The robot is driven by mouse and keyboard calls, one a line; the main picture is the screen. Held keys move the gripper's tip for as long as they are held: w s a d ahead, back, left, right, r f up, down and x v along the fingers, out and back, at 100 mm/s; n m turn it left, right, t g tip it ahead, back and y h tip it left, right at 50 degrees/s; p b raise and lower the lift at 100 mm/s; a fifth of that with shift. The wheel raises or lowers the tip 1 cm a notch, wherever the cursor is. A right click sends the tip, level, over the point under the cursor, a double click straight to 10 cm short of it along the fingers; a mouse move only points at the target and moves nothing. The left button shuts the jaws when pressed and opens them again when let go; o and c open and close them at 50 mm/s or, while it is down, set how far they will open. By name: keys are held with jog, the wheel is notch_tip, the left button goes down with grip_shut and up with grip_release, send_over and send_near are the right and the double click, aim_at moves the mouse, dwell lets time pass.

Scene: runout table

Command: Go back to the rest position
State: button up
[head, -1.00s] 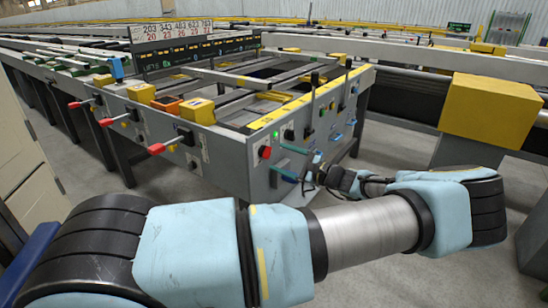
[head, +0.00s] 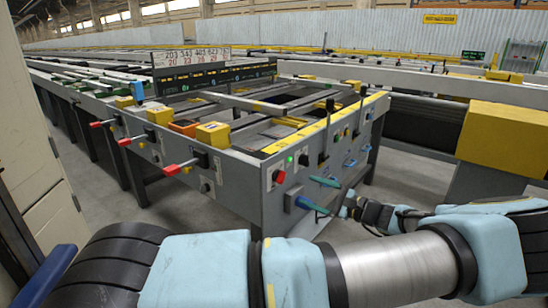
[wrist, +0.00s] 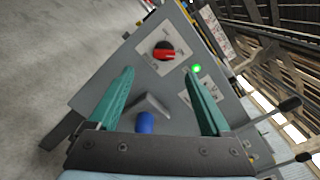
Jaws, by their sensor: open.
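My gripper (head: 321,195) is at the near end panel of the runout table (head: 230,190) in the head view. In the wrist view my gripper (wrist: 160,92) shows two teal fingers spread wide apart with nothing held. Between and below the fingertips is a grey lever-like part (wrist: 152,103) with a blue part (wrist: 145,122) under it. Beyond the fingertips are a red and black rotary knob (wrist: 164,51) and a lit green lamp (wrist: 197,68). I cannot tell whether the fingers touch the panel.
Red-handled levers (head: 183,166) stick out from the table's left side. Black upright levers (head: 328,112) stand along its right edge. A yellow block (head: 505,138) sits on the rail at right. A beige cabinet (head: 35,160) stands close at left. Grey floor is open between them.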

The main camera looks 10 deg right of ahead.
jog(key=s+a+f+n+g+h, duration=0.15)
jog(key=a+n+g, duration=0.35)
jog(key=a, duration=0.5)
jog(key=s+a+f+n+g+h, duration=0.1)
jog(key=s+a+n+g, duration=0.15)
jog(key=a+g, duration=0.55)
jog(key=s+a+r+n+t+h, duration=0.2)
jog(key=s+a+r+n+h, duration=0.75)
jog(key=r, duration=0.25)
notch_tip(320, 180, up, 13)
jog(key=p, duration=1.2)
jog(key=shift+s+a+h, duration=0.25)
jog(key=shift+s+h, duration=0.05)
jog(key=shift+s, duration=0.15)
